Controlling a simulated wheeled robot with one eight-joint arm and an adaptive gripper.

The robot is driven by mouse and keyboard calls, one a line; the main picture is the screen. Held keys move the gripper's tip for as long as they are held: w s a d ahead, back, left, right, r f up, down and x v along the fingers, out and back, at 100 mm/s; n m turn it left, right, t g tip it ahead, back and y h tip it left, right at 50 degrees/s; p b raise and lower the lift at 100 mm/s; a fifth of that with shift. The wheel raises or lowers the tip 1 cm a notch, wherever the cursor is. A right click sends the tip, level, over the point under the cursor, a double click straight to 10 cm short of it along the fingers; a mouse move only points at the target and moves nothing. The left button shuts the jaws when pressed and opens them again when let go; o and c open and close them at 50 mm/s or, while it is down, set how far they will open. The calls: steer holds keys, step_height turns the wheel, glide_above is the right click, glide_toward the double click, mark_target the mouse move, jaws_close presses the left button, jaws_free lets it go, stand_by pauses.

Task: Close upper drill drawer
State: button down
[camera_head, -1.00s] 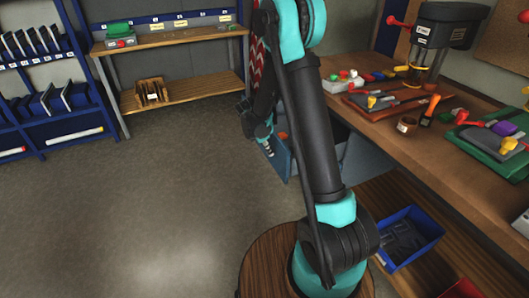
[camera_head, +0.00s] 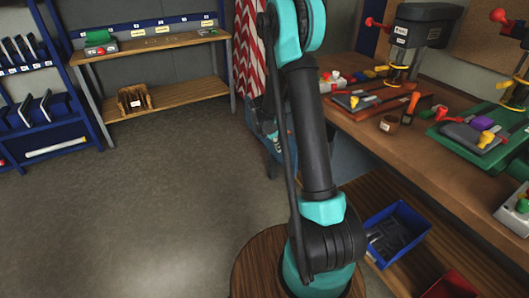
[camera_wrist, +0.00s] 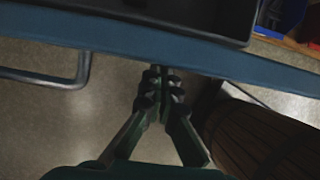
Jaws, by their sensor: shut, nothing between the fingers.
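An open blue drawer front (camera_wrist: 200,62) crosses the top of the wrist view, with a grey metal bar handle (camera_wrist: 70,80) at left and a dark tray-like interior (camera_wrist: 190,15) behind it. My gripper (camera_wrist: 160,85) is shut and empty, its fingertips at or just in front of the drawer front's lower edge, to the right of the handle. I cannot tell whether they touch it. In the head view, part of the blue drawer (camera_head: 254,120) shows left of my arm under the bench end. My arm hides most of it, and the fingertips are hard to make out.
The wooden workbench (camera_head: 365,122) at right carries drill stands (camera_head: 405,45), clamps and small tools. A blue bin (camera_head: 398,232) and a red bin (camera_head: 452,285) sit on its lower shelf. A striped barrier (camera_head: 248,50) stands behind my arm. The floor (camera_head: 150,200) at left is clear.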

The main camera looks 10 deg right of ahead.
steer(key=w+d, duration=0.2)
steer(key=d, duration=0.5)
steer(key=w+d, duration=0.2)
steer(key=d, duration=0.5)
steer(key=shift+w+d, duration=0.35)
steer(key=shift+w, duration=0.05)
